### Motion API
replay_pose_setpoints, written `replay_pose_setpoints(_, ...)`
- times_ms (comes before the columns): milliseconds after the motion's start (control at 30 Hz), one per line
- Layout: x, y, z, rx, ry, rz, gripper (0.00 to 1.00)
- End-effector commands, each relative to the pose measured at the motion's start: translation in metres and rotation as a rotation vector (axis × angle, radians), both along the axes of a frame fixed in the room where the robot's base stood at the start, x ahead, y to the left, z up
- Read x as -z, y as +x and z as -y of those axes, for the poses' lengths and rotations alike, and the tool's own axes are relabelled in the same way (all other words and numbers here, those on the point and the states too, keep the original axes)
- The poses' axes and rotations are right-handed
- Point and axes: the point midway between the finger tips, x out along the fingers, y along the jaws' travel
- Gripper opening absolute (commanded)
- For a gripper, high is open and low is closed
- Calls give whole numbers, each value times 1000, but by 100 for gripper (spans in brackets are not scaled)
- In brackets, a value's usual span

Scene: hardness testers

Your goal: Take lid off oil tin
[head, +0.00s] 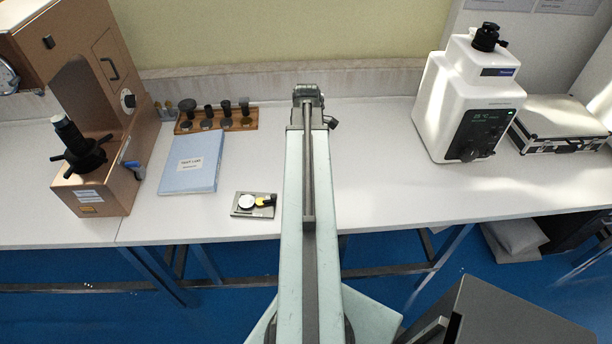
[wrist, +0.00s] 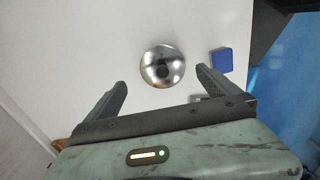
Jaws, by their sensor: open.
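A round, shiny metal thing with a dark centre, which looks like the oil tin (wrist: 162,66) seen from above, is on the white surface in the wrist view. I cannot make out where its lid ends and its body begins. My gripper (wrist: 161,80) is open, with one dark finger to the left of the tin and one to the right. There is a gap on both sides, and the fingers do not appear to touch it. In the head view I cannot find the tin, and my arm covers the middle of the bench.
A small blue block (wrist: 221,60) lies just right of the right finger. On the bench (head: 385,190) are a copper-coloured tester (head: 120,100), a blue booklet (head: 190,165), a wooden rack (head: 215,125), a small plate with a gauge (head: 242,212), a white tester (head: 455,110) and a case (head: 560,125).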

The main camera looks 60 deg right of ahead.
Motion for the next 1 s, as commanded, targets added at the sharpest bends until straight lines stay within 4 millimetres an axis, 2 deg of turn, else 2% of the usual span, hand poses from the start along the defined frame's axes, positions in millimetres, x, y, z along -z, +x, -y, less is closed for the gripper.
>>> replay_pose_setpoints(33,14,0,0,0,0,0,100)
replay_pose_setpoints(267,20,1,-2,0,0,0,100)
replay_pose_setpoints(533,65,4,-7,0,0,0,100)
replay_pose_setpoints(600,69,4,-7,0,0,0,100)
replay_pose_setpoints(800,65,4,-7,-1,0,0,100)
replay_pose_setpoints(833,65,4,-7,-1,0,0,97)
replay_pose_setpoints(1000,64,4,-7,-1,0,0,51)
